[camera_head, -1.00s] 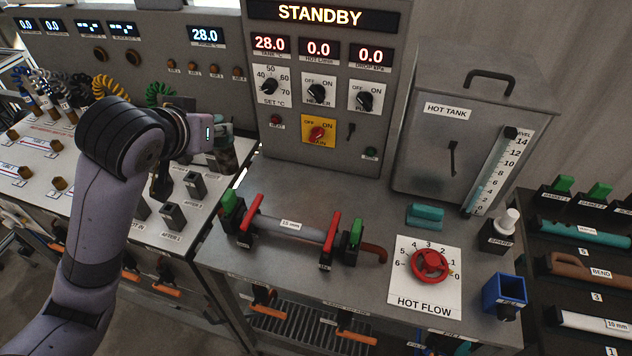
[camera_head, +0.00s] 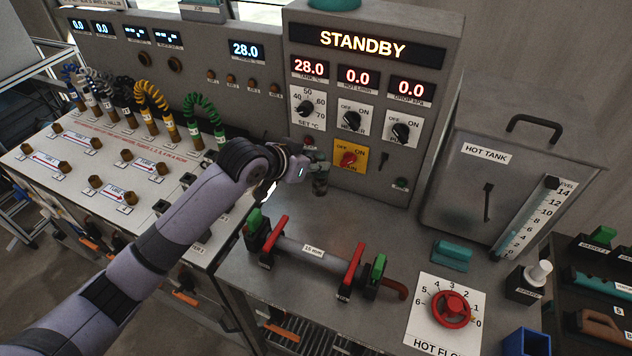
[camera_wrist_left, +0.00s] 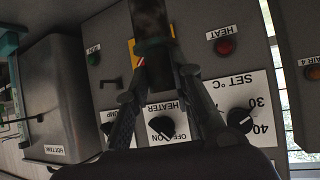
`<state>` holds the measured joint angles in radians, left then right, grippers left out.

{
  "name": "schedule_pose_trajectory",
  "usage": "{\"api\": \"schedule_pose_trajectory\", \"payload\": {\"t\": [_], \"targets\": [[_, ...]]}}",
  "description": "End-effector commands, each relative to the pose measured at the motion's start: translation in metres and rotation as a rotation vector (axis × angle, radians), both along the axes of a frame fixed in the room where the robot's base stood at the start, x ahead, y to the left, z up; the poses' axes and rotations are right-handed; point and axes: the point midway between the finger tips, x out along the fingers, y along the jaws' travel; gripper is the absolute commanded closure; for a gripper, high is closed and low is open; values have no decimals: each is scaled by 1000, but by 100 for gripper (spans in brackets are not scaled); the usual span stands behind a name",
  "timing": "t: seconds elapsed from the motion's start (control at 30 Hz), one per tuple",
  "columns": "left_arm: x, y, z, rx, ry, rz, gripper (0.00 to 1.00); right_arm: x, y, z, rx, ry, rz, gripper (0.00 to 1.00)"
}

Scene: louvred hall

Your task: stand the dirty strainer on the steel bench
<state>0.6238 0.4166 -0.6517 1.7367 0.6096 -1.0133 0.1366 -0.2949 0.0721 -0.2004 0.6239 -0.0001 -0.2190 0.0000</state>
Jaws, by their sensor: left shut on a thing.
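My left gripper (camera_head: 314,165) is above the back of the steel bench (camera_head: 300,222), in front of the panel with the yellow switch plate. It is shut on a dark, upright, roughly cylindrical thing, which I take to be the dirty strainer (camera_head: 320,187). In the left wrist view the gripper (camera_wrist_left: 157,76) has both fingers against the dark strainer (camera_wrist_left: 150,22). The strainer's lower end is close to the bench top; I cannot tell whether it touches. The gripper hides part of it. My right gripper is not in view.
A teal block (camera_head: 453,255), a red hand wheel (camera_head: 451,308) and the hot tank (camera_head: 510,190) are to the right. Bare bench lies between the pipe and the panel.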

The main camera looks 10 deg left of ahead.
Motion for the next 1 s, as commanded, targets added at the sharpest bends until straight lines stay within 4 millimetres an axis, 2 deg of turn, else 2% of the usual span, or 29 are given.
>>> {"api": "schedule_pose_trajectory", "payload": {"t": [0.1,0.17,0.27,0.5,0.97,1.0], "targets": [[0,1,-20,0,1,1,100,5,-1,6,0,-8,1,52],[0,0,-26,0,0,1,100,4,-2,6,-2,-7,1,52],[0,0,-33,-1,-1,1,100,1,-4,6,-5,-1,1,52],[0,0,-67,0,1,1,100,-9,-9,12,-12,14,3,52],[0,0,-78,-1,-2,1,100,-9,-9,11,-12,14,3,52],[0,0,-78,1,-2,0,77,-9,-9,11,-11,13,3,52]]}}
